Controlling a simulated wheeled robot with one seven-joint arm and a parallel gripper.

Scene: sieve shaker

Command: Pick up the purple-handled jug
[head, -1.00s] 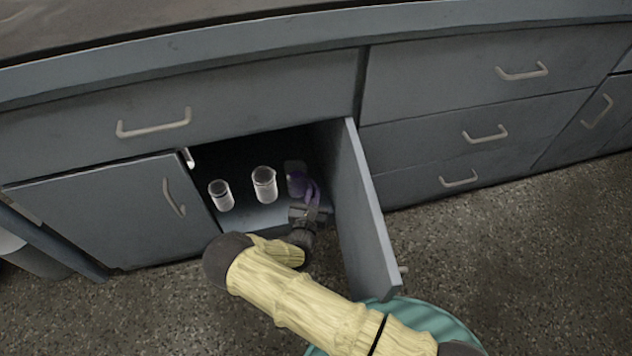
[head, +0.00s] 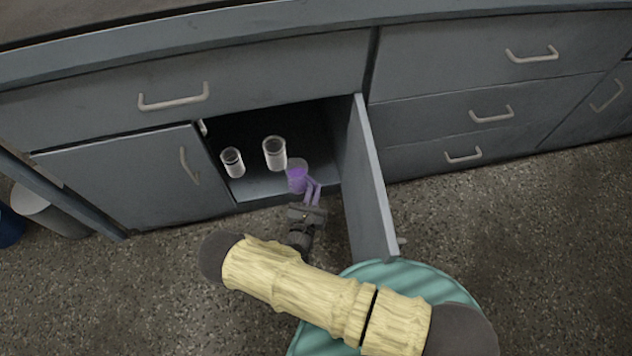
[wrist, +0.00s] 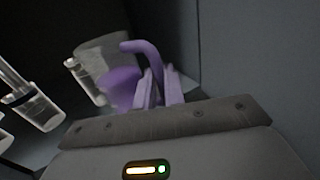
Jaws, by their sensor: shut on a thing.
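The purple-handled jug (head: 296,176) is a small clear vessel with purple on it, at the front opening of the cabinet. It also shows in the wrist view (wrist: 104,64), tilted in that picture, with its purple handle (wrist: 146,52) rising between the fingers. My gripper (head: 312,194) reaches to it from the front and is shut on the handle. In the wrist view my gripper (wrist: 158,90) has its fingers on either side of the handle. Whether the jug touches the cabinet floor is hard to tell.
Two clear containers, a smaller one (head: 232,162) and a larger one (head: 275,153), stand left of the jug on the cabinet floor (head: 262,188). The open door (head: 372,185) stands close to the right. A teal round thing (head: 420,283) is below my arm. Open floor lies in front.

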